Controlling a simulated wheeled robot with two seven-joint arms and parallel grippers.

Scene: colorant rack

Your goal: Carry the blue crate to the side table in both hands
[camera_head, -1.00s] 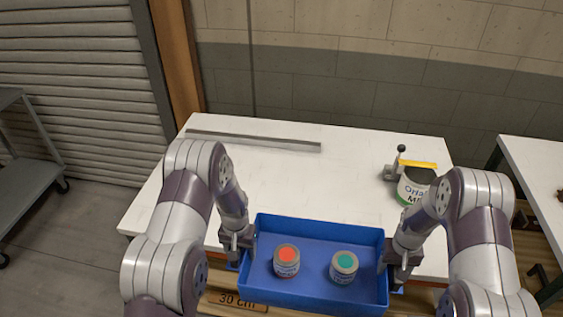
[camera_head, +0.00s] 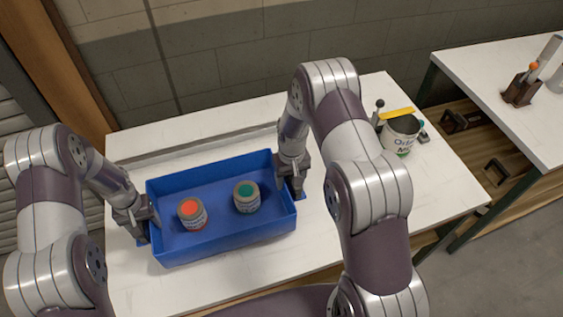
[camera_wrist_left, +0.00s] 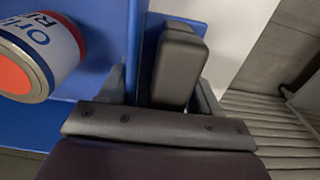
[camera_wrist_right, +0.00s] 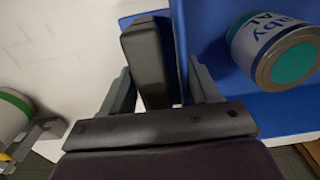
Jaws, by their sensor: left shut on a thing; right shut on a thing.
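The blue crate (camera_head: 240,241) is above or on the left part of a white-topped table (camera_head: 335,242); I cannot tell if it touches the top. A tin with an orange-red lid (camera_head: 192,213) and a tin with a green lid (camera_head: 247,197) stand inside it. My left gripper (camera_head: 149,221) is shut on the crate's left end wall, which also shows in the left wrist view (camera_wrist_left: 143,50). My right gripper (camera_head: 292,184) is shut on the right end wall, which also shows in the right wrist view (camera_wrist_right: 179,45). A second white table (camera_head: 490,75) stands at the right.
A large open can (camera_head: 401,134) with a yellow bar over it stands on the first table's right part. A grey strip (camera_head: 195,147) lies along the back, behind the crate. The second table bears a dark holder with an orange-tipped item (camera_head: 522,88). A gap separates the tables.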

